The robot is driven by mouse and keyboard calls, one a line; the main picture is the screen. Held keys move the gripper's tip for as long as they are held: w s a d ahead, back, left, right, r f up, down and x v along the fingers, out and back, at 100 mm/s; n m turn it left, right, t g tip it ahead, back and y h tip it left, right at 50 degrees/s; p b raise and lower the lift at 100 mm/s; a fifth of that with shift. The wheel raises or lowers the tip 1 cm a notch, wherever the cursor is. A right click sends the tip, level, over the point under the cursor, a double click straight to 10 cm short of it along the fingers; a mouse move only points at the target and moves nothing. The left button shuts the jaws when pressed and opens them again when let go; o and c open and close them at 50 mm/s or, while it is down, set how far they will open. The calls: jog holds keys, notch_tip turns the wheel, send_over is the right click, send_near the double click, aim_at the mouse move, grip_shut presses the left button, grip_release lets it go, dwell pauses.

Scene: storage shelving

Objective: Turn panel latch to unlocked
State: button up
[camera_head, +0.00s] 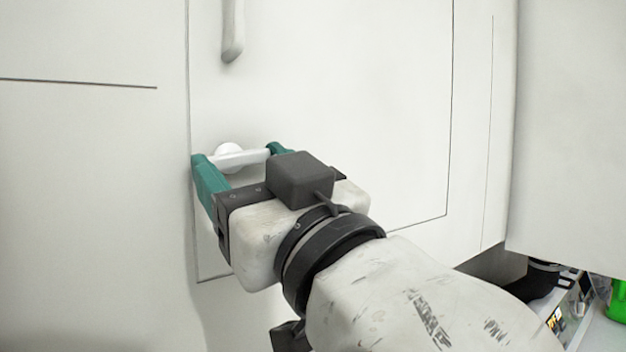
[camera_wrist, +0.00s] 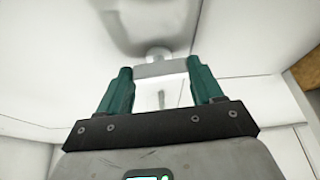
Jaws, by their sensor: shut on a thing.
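The panel latch (camera_head: 243,158) is a white bar with a round pivot, near the left edge of the white panel (camera_head: 350,100). Its bar lies about level, tilted slightly up to the right. My gripper (camera_head: 238,154) has two teal fingers, one at each end of the bar, and is shut on it. In the wrist view the latch bar (camera_wrist: 160,69) sits between the fingertips of my gripper (camera_wrist: 160,72).
A pale vertical handle (camera_head: 232,30) sticks out of the panel above the latch. Panel seams run at the left, right and bottom. A green object (camera_head: 616,298) and other items lie at the lower right. The panel face around the latch is clear.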

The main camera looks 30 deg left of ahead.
jog(key=n+g+b, duration=0.1)
jog(key=n, duration=0.1)
jog(key=n+g+b, duration=0.1)
jog(key=n, duration=0.1)
jog(key=n+g+b, duration=0.1)
jog(key=n, duration=0.1)
jog(key=shift+w+d, duration=0.15)
jog(key=shift+w, duration=0.1)
jog(key=n+g+b, duration=0.1)
jog(key=n, duration=0.1)
jog(key=n+g+b, duration=0.1)
jog(key=n, duration=0.2)
jog(key=shift+w+d+r, duration=0.1)
jog(key=shift+w, duration=0.05)
jog(key=n, duration=0.1)
jog(key=n+g+h, duration=0.1)
jog(key=n, duration=0.3)
jog(key=shift+w+d+r+g+h+b, duration=0.1)
jog(key=shift+w+r+g+h+b, duration=0.1)
jog(key=shift+r+g+h+b, duration=0.15)
jog(key=shift+w+n+h+p, duration=0.1)
jog(key=shift+n+h+p, duration=0.55)
jog(key=shift+n, duration=1.35)
jog(key=o, duration=1.1)
jog(key=shift+g, duration=0.25)
jog(key=shift+c, duration=0.2)
